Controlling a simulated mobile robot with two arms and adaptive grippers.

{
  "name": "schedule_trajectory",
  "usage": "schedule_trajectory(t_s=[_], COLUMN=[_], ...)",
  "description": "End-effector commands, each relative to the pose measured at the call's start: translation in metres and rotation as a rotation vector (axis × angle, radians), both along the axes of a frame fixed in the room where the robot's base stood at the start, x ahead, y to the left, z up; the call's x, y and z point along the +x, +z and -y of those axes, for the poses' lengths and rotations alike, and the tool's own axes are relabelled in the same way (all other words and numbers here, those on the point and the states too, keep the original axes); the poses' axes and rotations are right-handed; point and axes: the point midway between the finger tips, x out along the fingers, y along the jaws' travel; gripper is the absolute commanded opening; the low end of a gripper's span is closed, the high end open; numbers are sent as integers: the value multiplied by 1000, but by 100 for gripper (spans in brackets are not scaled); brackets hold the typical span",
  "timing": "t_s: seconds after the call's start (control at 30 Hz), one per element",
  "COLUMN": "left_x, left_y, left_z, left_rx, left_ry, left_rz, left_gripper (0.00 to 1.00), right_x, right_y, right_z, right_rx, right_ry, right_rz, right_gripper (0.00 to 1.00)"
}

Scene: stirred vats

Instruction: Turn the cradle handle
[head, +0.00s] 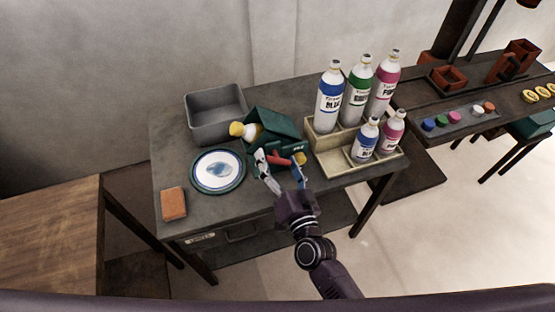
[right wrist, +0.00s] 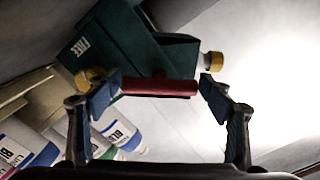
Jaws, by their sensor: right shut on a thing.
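The green cradle (head: 277,124) stands on the dark table in the head view, with a yellow-capped white bottle (head: 247,131) lying in it. Its red handle (head: 281,161) is on the near side. In the right wrist view the green cradle (right wrist: 135,45) fills the top, and the red handle (right wrist: 160,87) lies crosswise between the fingertips. My right gripper (head: 280,166) is shut on the handle, one finger at each end, and also shows in the right wrist view (right wrist: 160,94). The fingers partly hide the handle in the head view. My left gripper is not in view.
A grey bin (head: 215,128) stands behind left of the cradle. A round plate (head: 218,186) and an orange block (head: 174,204) lie to its left. Several labelled bottles (head: 329,103) stand in a beige stepped rack (head: 328,162) close on its right.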

Motion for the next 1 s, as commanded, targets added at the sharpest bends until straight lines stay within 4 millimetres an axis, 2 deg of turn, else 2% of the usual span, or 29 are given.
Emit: schedule_trajectory(t_s=[0.6, 1.0], left_x=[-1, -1], left_y=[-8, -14], left_z=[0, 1], left_rx=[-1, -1], left_ry=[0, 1], left_rz=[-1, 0], left_gripper=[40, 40], right_x=[0, 0], right_y=[-1, 0], right_z=[0, 0], right_rx=[550, 796], right_ry=[0, 1], right_rz=[-177, -258], right_gripper=[50, 50])
